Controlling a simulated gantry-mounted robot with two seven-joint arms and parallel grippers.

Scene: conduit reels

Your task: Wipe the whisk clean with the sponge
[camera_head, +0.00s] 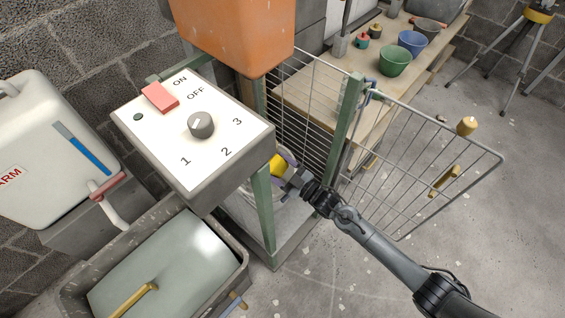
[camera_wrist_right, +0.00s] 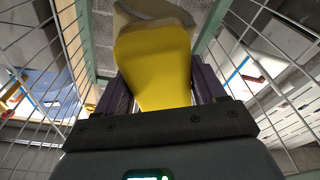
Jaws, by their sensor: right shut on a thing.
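My right gripper (camera_head: 290,180) reaches through the open front of a wire-mesh cage, below the control box. It is shut on a yellow thing (camera_wrist_right: 155,62) that looks like the sponge; this also shows in the head view (camera_head: 277,165). In the right wrist view it narrows between the purple-grey fingers and widens at its far end. A pale tan shape (camera_wrist_right: 152,10) lies just beyond it; I cannot tell what it is or whether they touch. I cannot make out the whisk in either view. My left gripper is not in view.
The control box (camera_head: 218,158) with a dial and red switch stands over the cage's left side, below an orange container (camera_head: 240,32). The mesh door (camera_head: 420,165) stands open to the right. A metal basin (camera_head: 240,262) is at lower left. Floor at lower right is free.

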